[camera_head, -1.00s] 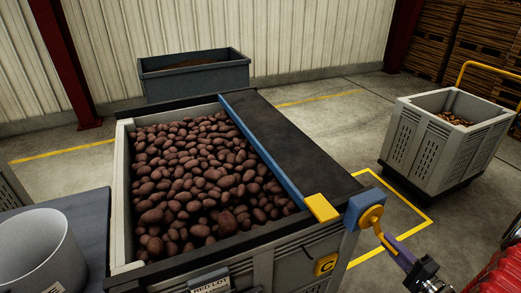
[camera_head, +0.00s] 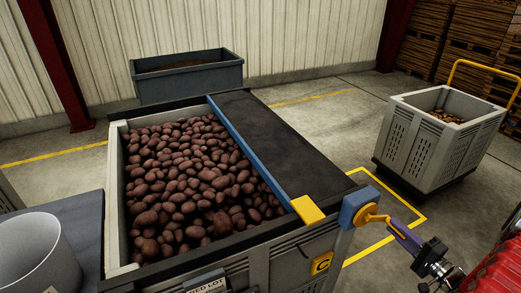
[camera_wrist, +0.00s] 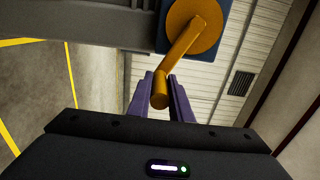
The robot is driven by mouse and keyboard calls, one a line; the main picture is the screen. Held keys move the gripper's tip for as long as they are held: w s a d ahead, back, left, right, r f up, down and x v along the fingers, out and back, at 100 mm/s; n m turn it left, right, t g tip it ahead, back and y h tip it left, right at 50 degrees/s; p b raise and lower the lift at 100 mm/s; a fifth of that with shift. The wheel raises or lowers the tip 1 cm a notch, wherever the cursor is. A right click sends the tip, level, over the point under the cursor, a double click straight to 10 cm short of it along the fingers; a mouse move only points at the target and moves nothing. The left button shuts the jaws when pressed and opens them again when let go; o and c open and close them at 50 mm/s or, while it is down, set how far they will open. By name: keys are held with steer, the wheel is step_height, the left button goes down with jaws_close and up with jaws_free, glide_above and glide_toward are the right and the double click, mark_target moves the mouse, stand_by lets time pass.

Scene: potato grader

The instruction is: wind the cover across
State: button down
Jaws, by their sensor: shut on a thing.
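The dark cover (camera_head: 280,145) lies over the right part of a grey box (camera_head: 116,215) of potatoes (camera_head: 185,175). Its blue leading bar (camera_head: 245,148) runs from back to front, with a yellow block (camera_head: 307,209) at its near end. The potatoes left of the bar are uncovered. A yellow crank (camera_head: 372,214) sits on a blue housing (camera_head: 352,205) at the box's near right corner. In the wrist view, the crank handle (camera_wrist: 183,52) comes down between the purple fingers of my gripper (camera_wrist: 160,98). My gripper (camera_head: 396,228) is shut on the handle, right of the hub.
A white bucket (camera_head: 30,255) stands on a grey surface at left. A dark grey bin (camera_head: 190,82) is behind the box. A pale crate (camera_head: 435,140) with a yellow handle stands at right. Open floor lies between box and crate.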

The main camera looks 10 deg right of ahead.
steer(key=shift+d+r, duration=0.15)
steer(key=shift+r, duration=0.2)
steer(key=shift+w+d+r, duration=0.1)
steer(key=shift+r, duration=0.1)
steer(key=shift+w+d+r, duration=0.1)
steer(key=shift+d+r, duration=0.05)
steer(key=shift+r, duration=0.7)
steer(key=shift+d+r, duration=0.15)
steer(key=shift+r, duration=0.7)
steer(key=shift+a+r, duration=0.2)
steer(key=shift+r, duration=0.75)
steer(key=shift+a+r, duration=0.15)
steer(key=shift+r, duration=0.8)
steer(key=shift+s+a+r, duration=0.25)
steer(key=shift+a+r, duration=0.25)
steer(key=shift+r, duration=0.35)
steer(key=shift+s+a+r, duration=0.25)
steer(key=shift+a+r, duration=0.25)
steer(key=shift+r, duration=0.3)
